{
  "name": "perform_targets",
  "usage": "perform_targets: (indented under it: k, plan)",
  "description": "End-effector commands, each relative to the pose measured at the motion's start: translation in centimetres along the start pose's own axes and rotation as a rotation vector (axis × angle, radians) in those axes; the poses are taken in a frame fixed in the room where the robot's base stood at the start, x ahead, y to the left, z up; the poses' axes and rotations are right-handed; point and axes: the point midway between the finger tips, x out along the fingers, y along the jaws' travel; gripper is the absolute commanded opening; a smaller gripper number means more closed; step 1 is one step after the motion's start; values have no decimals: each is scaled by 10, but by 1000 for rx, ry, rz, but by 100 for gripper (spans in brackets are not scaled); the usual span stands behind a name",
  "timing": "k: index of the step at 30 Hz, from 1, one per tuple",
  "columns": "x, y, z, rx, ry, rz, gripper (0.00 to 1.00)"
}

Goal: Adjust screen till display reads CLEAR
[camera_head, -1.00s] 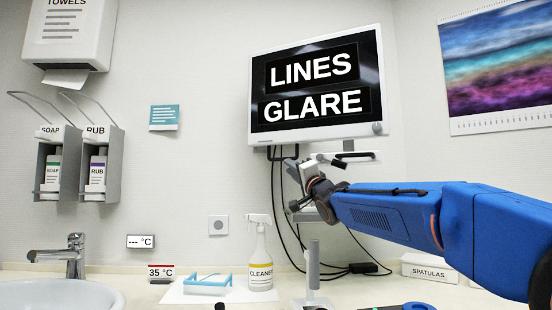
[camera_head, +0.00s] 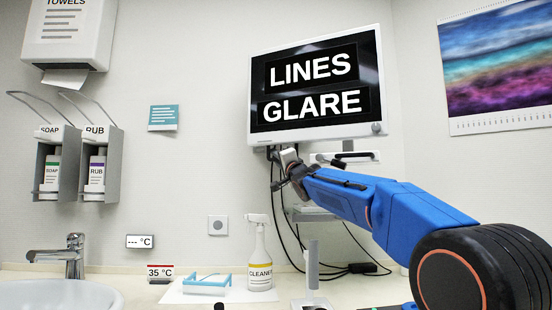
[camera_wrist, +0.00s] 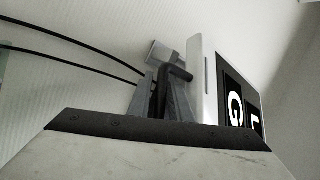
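The wall screen (camera_head: 318,130) is a white-framed monitor reading LINES and GLARE, its left side slightly lower than its right. Its white edge (camera_wrist: 203,78) and part of the lettering show turned sideways in the wrist view. My gripper (camera_head: 286,158) is just under the screen's lower left edge. In the wrist view my gripper's two grey fingers (camera_wrist: 163,92) stand on either side of a dark bent bar (camera_wrist: 177,72) beside the screen's edge. Whether they press on the bar is unclear. A round knob (camera_head: 377,128) sits at the screen's lower right corner.
Black cables (camera_head: 277,205) hang below the screen close to my gripper. A spray bottle (camera_head: 260,255), a blue-ended rack (camera_head: 207,285) and a sink (camera_head: 60,294) are on the counter below. A wall calendar (camera_head: 497,75) hangs at right.

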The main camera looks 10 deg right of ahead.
Motion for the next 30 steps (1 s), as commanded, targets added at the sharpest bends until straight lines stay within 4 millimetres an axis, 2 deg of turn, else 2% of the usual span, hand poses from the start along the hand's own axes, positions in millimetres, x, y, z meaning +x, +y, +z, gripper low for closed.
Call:
perform_targets:
  k: [9,12,18,30]
  plan:
    - [2,0,0,0,0,0,18]
    - [2,0,0,0,0,0,0]
    - [3,1,-1,-4,1,-3,0]
    - [20,12,-19,-88,1,-87,0]
